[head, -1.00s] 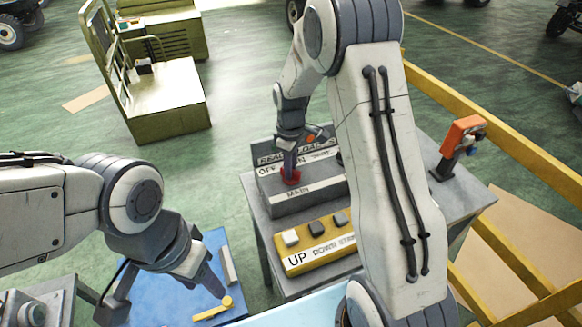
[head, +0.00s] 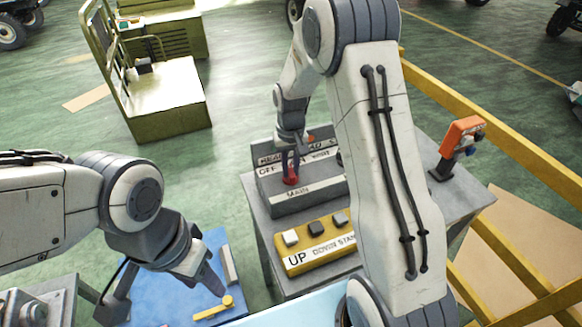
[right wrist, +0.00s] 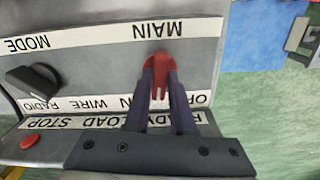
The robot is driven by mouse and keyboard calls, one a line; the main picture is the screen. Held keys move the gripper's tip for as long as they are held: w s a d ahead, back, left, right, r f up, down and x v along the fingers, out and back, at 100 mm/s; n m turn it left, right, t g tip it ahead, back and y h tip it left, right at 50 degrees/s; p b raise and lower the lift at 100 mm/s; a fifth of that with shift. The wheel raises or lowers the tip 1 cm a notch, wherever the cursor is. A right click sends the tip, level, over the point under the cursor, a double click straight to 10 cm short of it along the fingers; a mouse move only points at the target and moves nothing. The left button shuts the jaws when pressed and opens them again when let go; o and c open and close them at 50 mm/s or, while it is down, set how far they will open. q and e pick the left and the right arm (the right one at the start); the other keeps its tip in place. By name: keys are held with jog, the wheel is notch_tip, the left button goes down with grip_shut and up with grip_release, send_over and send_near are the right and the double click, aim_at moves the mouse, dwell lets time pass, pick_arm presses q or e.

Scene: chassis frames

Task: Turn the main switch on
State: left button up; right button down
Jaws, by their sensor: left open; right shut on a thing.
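The grey control box (head: 310,200) stands on the metal table, with a label strip reading MAIN on its front. The red main switch (head: 291,179) is on this box, beside the OFF lettering in the head view. My right gripper (head: 290,163) is shut on the switch from above. In the right wrist view the red handle (right wrist: 160,65) shows between the two dark fingers (right wrist: 160,84), below the upside-down MAIN label; the fingers hide part of the OFF and ON lettering. My left gripper (head: 166,303) is open and empty over the blue surface at lower left.
A black MODE knob (right wrist: 36,80) and a red stop button (right wrist: 30,140) are on the same box. An orange device (head: 462,134) stands at the table's right. Yellow rails (head: 500,125) run behind it.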

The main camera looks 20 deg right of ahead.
aim_at(290, 170)
jog(key=m, duration=0.3)
jog(key=shift+m, duration=0.3)
jog(key=shift+w+m, duration=0.1)
jog(key=shift+m, duration=1.7)
jog(key=shift+r, duration=0.1)
jog(key=c, duration=0.8)
grip_release()
jog(key=shift+o, duration=0.2)
notch_tip(290, 170, up, 10)
jog(key=b, duration=0.1)
jog(key=shift+r+b, duration=0.2)
jog(key=shift+b, duration=0.15)
